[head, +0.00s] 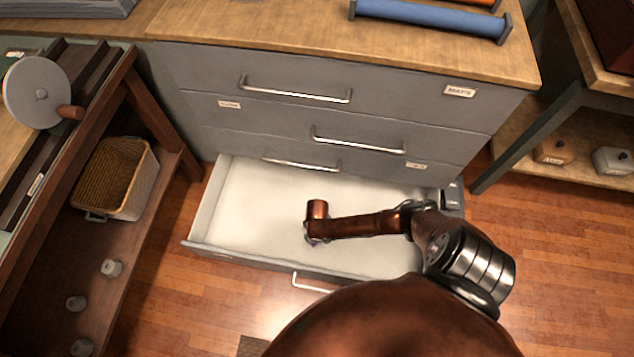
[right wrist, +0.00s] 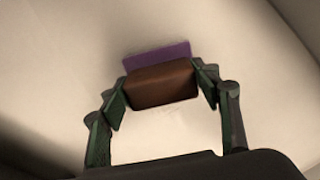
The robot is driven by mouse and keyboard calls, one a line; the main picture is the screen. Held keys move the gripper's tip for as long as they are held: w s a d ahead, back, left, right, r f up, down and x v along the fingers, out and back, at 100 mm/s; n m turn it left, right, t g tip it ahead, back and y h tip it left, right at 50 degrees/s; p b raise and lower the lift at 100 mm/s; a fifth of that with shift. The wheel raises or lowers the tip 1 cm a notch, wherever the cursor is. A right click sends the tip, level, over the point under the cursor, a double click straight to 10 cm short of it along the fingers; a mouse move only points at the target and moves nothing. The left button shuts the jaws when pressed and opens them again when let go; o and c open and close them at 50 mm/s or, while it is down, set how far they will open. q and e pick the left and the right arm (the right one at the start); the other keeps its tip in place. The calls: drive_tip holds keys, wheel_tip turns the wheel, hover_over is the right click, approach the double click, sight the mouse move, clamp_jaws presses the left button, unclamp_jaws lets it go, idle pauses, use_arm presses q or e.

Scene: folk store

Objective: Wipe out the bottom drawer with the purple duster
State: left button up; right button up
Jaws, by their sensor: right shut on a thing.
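The bottom drawer (head: 262,203) is pulled open at the foot of the grey cabinet; its pale inside looks empty apart from my arm. My left gripper is out of view.
Closed upper drawers (head: 330,95) with metal handles rise behind the open one. A side table with a wicker basket (head: 112,180) stands at the left. Blue roll (head: 430,18) lies on the cabinet top.

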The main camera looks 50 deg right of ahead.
drive_tip(key=shift+w+a+f, duration=0.1)
drive_tip(key=shift+w+a, duration=0.1)
drive_tip(key=shift+a, duration=0.3)
drive_tip(key=shift+c, duration=0.6)
drive_tip(key=shift+w+a, duration=0.35)
drive_tip(key=shift+w, duration=0.35)
drive_tip(key=shift+w+a, duration=0.35)
drive_tip(key=shift+w, duration=0.3)
drive_tip(key=shift+w+a+b, duration=0.25)
drive_tip(key=shift+w+a, duration=0.2)
drive_tip(key=shift+w, duration=0.3)
drive_tip(key=shift+w+a+b, duration=0.2)
drive_tip(key=shift+w+a, duration=0.2)
drive_tip(key=shift+w, duration=0.3)
drive_tip(key=shift+w+d, duration=0.55)
drive_tip(key=shift+d, duration=0.3)
drive_tip(key=shift+s+d+p, duration=0.5)
drive_tip(key=shift+s+p, duration=0.1)
drive_tip(key=shift+s, duration=0.25)
drive_tip(key=shift+s+d+p, duration=0.35)
drive_tip(key=shift+s+d, duration=0.1)
drive_tip(key=shift+s, duration=0.4)
drive_tip(key=shift+s+d+p, duration=0.45)
drive_tip(key=shift+s, duration=0.3)
drive_tip(key=shift+s+d+p, duration=0.4)
drive_tip(key=shift+s, duration=0.3)
drive_tip(key=shift+s+d+f, duration=0.1)
drive_tip(key=shift+s, duration=0.15)
